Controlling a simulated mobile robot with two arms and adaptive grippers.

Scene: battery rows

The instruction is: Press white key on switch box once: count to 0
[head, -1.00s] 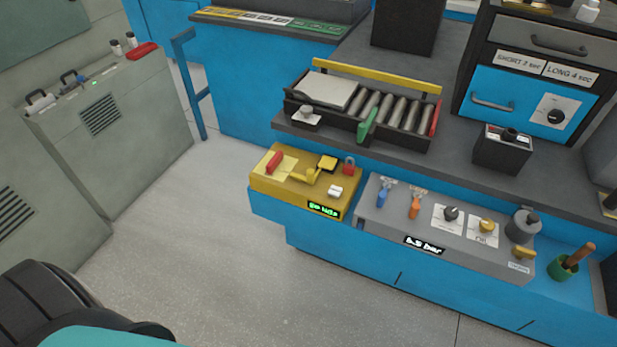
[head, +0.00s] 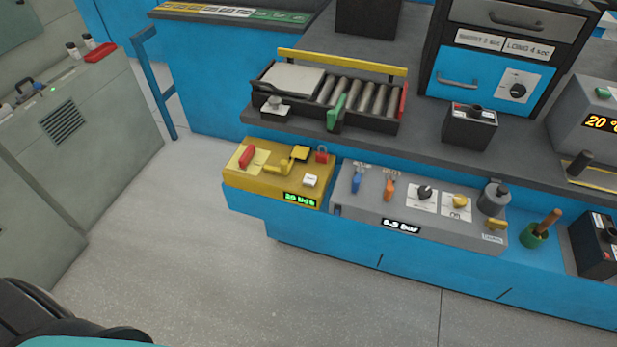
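The yellow switch box (head: 232,176) sits on a low blue ledge at the front of the bench, near the middle of the head view. Its white key (head: 310,181) is on the top right part, above a small green-lit display (head: 300,199) whose text is too blurred to read surely. The box also carries a red handle (head: 247,156), a yellow lever (head: 280,167), a yellow block (head: 300,152) and a red padlock-like piece (head: 321,155). Nothing touches the white key. Neither of my grippers is in view.
Grey cabinets (head: 110,125) stand at left. The floor in front is clear.

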